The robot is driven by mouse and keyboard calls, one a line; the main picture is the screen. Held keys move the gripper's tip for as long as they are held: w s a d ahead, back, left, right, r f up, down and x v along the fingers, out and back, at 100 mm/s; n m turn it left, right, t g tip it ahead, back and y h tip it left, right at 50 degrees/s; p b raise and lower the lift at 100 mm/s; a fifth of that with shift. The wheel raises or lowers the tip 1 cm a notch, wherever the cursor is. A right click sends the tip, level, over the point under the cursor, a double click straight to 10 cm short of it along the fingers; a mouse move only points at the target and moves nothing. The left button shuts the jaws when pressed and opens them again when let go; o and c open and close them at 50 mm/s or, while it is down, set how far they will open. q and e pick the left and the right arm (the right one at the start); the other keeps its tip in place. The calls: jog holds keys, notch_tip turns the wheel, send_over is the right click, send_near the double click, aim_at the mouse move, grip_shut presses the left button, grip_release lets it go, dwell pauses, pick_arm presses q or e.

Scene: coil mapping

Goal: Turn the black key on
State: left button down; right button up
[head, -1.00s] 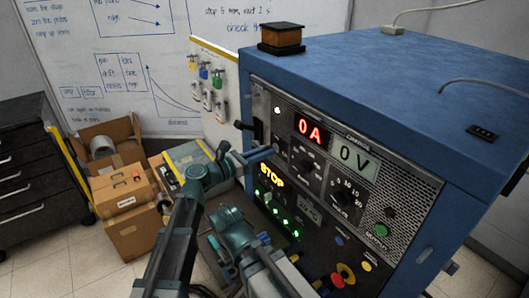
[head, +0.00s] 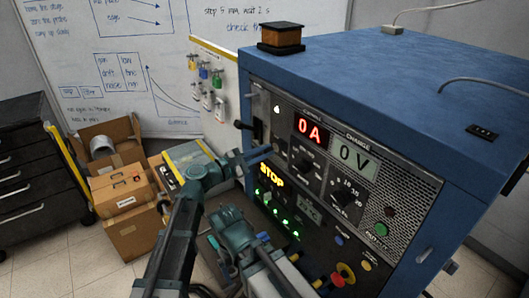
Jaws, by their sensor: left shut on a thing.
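The blue power cabinet (head: 370,75) has a dark control panel on its front, with a red 0 A display (head: 313,130) and a pale 0 V display (head: 354,159). My left gripper (head: 268,154) is at the upper left of this panel, below and left of the red display. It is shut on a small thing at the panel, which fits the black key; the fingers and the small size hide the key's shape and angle. My right arm is folded low, in front of the lower panel. Its fingertips cannot be made out.
A lit STOP sign (head: 271,175) and several green lights are just below my left gripper. A black lever (head: 243,125) sticks out at the cabinet's left edge. Cardboard boxes (head: 122,190) stand on the floor at left, and a padlock board (head: 214,85) is behind.

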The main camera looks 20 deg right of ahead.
pick_arm(q)
jog(key=m, duration=0.5)
jog(key=shift+m, duration=0.3)
jog(key=shift+s+f+m, duration=0.1)
jog(key=shift+f+m, duration=0.05)
jog(key=shift+m, duration=2.15)
jog(key=c, duration=0.9)
grip_release()
jog(key=v, duration=1.3)
jog(key=shift+s+a, duration=0.1)
jog(key=shift+a, duration=0.3)
